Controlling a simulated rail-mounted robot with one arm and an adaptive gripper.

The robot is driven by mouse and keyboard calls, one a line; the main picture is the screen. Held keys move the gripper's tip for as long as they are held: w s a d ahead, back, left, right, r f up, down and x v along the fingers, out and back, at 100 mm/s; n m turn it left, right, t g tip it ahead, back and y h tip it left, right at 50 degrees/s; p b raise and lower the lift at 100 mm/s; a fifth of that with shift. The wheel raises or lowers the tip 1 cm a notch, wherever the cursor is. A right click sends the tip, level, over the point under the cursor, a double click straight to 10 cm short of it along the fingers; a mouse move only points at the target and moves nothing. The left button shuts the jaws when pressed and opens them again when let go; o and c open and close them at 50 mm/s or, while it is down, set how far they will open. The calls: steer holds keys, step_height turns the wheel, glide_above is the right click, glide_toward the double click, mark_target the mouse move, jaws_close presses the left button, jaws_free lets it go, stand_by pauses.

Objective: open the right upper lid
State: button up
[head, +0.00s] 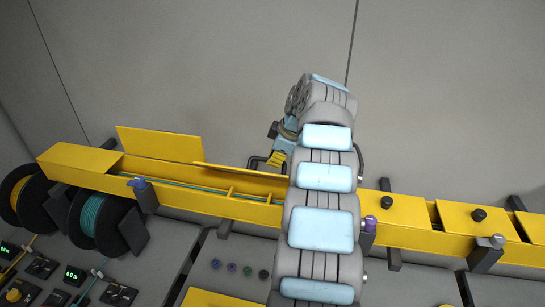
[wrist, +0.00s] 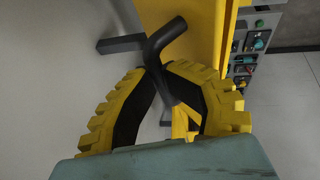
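The right upper lid (head: 240,174) is a yellow flap on the long yellow trough. In the head view it is raised, seen nearly edge-on, with the trough's inside showing below it. A bent black handle (head: 254,162) is at the lid; it also shows in the wrist view (wrist: 163,40). My gripper (head: 270,160) is at the handle, beside my arm. In the wrist view, the yellow ribbed fingers with black pads (wrist: 158,72) close around the handle. My arm hides the lid's right end.
The left upper lid (head: 160,145) stands open. Teal cable runs inside the trough (head: 205,202). Cable spools (head: 100,222) hang at the left. Shut yellow covers with dark knobs (head: 470,218) lie to the right. A grey wall is behind.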

steer(key=o, duration=0.4)
steer(key=shift+s+d+f, duration=0.2)
steer(key=shift+d+f, duration=0.15)
steer(key=shift+f, duration=0.2)
steer(key=shift+o, duration=0.3)
steer(key=shift+r, duration=0.1)
steer(key=shift+a+r, duration=0.15)
steer(key=shift+r, duration=0.05)
steer(key=shift+r, duration=0.45)
steer(key=shift+v, duration=3.25)
steer(key=shift+s+f, duration=0.1)
